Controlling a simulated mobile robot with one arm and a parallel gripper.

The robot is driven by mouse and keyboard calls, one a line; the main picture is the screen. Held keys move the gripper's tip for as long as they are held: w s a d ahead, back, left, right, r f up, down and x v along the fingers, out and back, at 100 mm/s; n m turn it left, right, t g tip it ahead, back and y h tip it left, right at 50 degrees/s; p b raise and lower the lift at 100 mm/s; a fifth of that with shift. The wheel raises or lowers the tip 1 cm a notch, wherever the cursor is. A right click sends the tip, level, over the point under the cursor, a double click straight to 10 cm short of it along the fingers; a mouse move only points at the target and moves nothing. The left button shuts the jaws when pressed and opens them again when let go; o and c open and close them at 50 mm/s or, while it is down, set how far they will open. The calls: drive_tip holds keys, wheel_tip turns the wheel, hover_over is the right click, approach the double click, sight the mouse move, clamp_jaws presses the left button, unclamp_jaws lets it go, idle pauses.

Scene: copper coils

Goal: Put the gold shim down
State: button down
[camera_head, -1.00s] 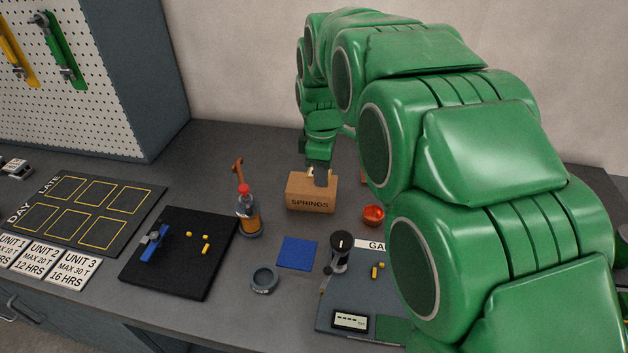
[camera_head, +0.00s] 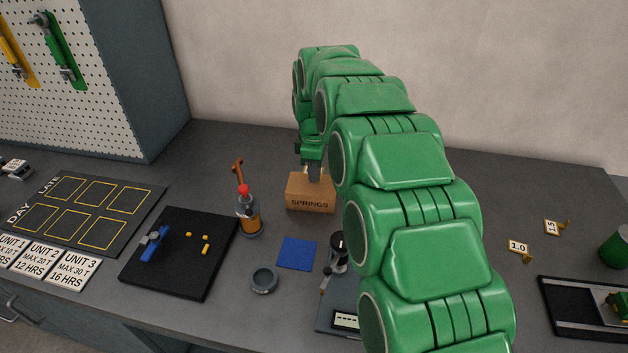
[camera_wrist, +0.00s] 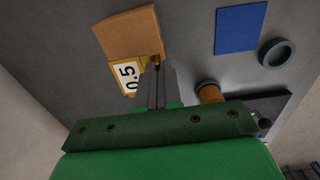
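My gripper (camera_wrist: 157,72) points down at the back edge of the brown SPRINGS box (camera_head: 311,194). In the wrist view its fingers are close together, with a small gold shim (camera_wrist: 156,62) at their tips. A white and yellow tag marked 0.5 (camera_wrist: 127,78) is beside the shim, next to the box (camera_wrist: 130,34). The fingers appear shut on the shim. In the head view, the box hides the fingertips, and I cannot tell whether the shim touches the bench.
Two tagged gold pieces, one marked 1.0 (camera_head: 518,247), lie at the right. The bench between them and my arm is clear.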

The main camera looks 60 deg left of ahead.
sight(314, 191)
drive_tip(key=shift+w+a+f, duration=0.2)
drive_tip(key=shift+a+f, duration=0.35)
drive_tip(key=shift+f, duration=1.55)
drive_tip(key=shift+f, duration=0.15)
drive_tip(key=c, duration=1.3)
unclamp_jaws()
wheel_tip(314, 191, up, 12)
drive_tip(key=shift+r, duration=0.15)
drive_tip(key=shift+d, duration=0.1)
